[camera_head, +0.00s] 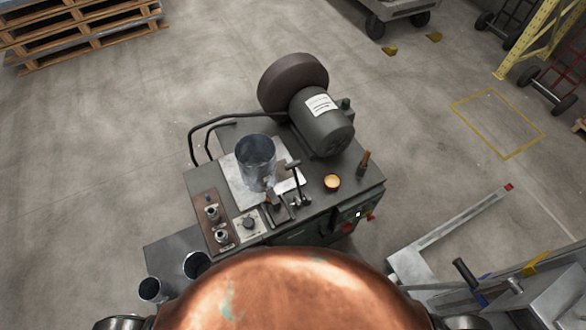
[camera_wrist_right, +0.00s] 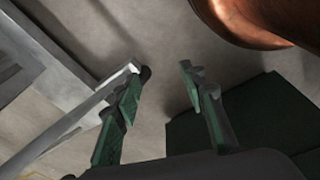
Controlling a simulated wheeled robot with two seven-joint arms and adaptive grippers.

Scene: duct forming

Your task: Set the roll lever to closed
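A dark machine bench (camera_head: 310,225) stands in the middle of the head view. A dark upright lever (camera_head: 297,182) with a crosswise grip rises from it, just right of a grey metal cylinder (camera_head: 256,162). I cannot tell for sure that it is the roll lever, nor which setting it is in. My right gripper (camera_wrist_right: 164,70) is open and empty in the right wrist view, with bare floor between its fingers. Neither gripper shows in the head view.
A motor (camera_head: 322,120) with a large dark wheel sits at the back of the bench. Knobs (camera_head: 222,236) are at its left, red and green buttons (camera_head: 347,227) at its front right. A metal frame (camera_head: 450,231) stands at right. Pallets (camera_head: 80,35) lie far left; floor between is clear.

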